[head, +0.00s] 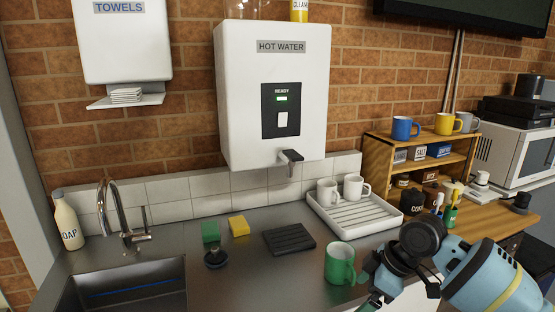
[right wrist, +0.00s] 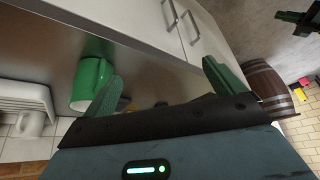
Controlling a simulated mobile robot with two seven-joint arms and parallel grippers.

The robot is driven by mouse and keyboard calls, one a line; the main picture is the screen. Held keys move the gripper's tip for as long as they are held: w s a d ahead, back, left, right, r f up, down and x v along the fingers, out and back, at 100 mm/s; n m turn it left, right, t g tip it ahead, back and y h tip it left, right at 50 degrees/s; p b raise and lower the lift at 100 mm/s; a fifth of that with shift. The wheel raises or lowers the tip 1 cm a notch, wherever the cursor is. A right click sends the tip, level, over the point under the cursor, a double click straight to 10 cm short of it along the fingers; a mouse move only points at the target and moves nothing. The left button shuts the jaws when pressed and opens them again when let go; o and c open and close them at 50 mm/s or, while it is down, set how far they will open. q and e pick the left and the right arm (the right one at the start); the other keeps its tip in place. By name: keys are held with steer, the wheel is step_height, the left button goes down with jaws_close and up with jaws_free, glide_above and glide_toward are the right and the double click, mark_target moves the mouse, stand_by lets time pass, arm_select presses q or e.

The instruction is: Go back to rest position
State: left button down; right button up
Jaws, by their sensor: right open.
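My right gripper (head: 372,290) is low at the right of the head view, just right of a green mug (head: 339,263) standing on the steel counter. In the right wrist view its two green fingers are spread apart, with nothing between them (right wrist: 163,82). The mug also shows there (right wrist: 88,82), beyond the left finger, and it appears apart from the finger. My left gripper is not in the head view. A dark shape is cut off at the top right of the wrist view, and I cannot tell what it is.
A white drying tray (head: 372,222) with two white mugs stands behind the green mug. A sink (head: 125,285) and tap (head: 122,215) are at the left. A hot water heater (head: 270,95) hangs above. A wooden shelf (head: 372,150) stands right; a barrel (right wrist: 270,88) stands on the floor.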

steer(key=s+a+f+m+t+y, duration=0.1)
steer(key=s+a+f+m, duration=0.1)
steer(key=s+f, duration=0.35)
steer(key=s+a+f+m+t, duration=0.2)
steer(key=a+f, duration=0.1)
steer(key=f, duration=0.6)
steer(key=s+a+f+m+t+y, duration=0.1)
steer(key=s+a+f+m, duration=0.1)
steer(key=s+f, duration=0.35)
steer(key=s+d+f+m+t+h, duration=0.1)
steer(key=s+d+f, duration=0.3)
steer(key=s, duration=0.7)
steer(key=s+d+f+m+t+h, duration=0.2)
steer(key=s+d+f+m+h, duration=0.2)
steer(key=s, duration=0.7)
step_height(320, 180, down, 2)
steer(key=shift+s+d+m, duration=0.2)
steer(key=shift+d+m, duration=0.1)
steer(key=shift+d, duration=0.25)
